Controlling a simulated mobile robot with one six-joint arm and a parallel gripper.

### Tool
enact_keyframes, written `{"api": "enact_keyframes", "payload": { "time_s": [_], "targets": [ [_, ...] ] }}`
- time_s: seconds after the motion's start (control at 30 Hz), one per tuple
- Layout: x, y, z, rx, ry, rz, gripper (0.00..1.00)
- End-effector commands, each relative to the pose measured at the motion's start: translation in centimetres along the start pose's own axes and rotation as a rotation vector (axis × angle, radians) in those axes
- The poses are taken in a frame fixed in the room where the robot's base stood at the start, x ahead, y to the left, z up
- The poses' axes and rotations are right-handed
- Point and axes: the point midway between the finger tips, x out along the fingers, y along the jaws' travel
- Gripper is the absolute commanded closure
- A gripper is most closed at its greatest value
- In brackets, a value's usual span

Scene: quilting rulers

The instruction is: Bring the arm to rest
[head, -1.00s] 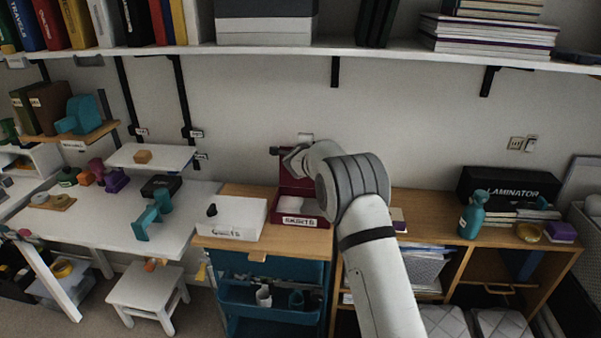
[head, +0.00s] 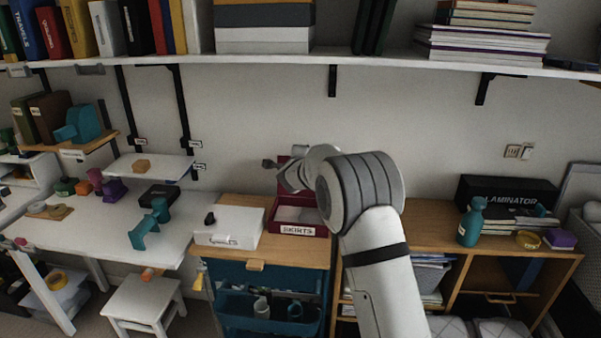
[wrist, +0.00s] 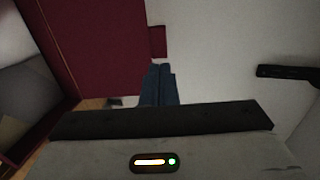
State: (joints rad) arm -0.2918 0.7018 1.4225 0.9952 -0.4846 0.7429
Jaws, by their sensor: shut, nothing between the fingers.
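My gripper (wrist: 159,72) shows in the wrist view as two dark blue fingers pressed together, with nothing between them. In the head view my pale arm reaches up from the bottom and bends left above the dark red box labelled SKIRTS (head: 318,231). The wrist end hangs over the back left of this box, and the fingers are hard to make out there. The box is open, with something pale inside and its lid raised at the back, partly hidden by my arm. In the wrist view a dark red panel (wrist: 105,45) stands close on the left of the fingers.
A white box (head: 230,238) stands left of the red box on the wooden top. A teal bottle (head: 471,222) and a black laminator box (head: 505,193) stand at the right. The long wall shelf (head: 390,60) runs above my arm. Bare wall lies between.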

Motion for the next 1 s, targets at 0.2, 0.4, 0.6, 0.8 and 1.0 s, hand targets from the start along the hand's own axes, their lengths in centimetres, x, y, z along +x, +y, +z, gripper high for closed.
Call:
{"api": "enact_keyframes", "payload": {
  "time_s": [0.2, 0.4, 0.6, 0.8, 1.0],
  "targets": [
    [-4.2, 0.1, 0.1, 0.000, -0.001, 0.001, 1.00],
    [-6.5, 0.2, 0.0, 0.000, 0.000, 0.001, 1.00],
    [-8.3, -0.8, -0.6, -0.054, -0.037, 0.018, 1.00],
    [-14.4, -2.2, -3.0, -0.336, -0.219, 0.113, 1.00],
    [-23.7, -0.2, -7.0, -0.706, -0.432, 0.256, 1.00]
  ]
}}
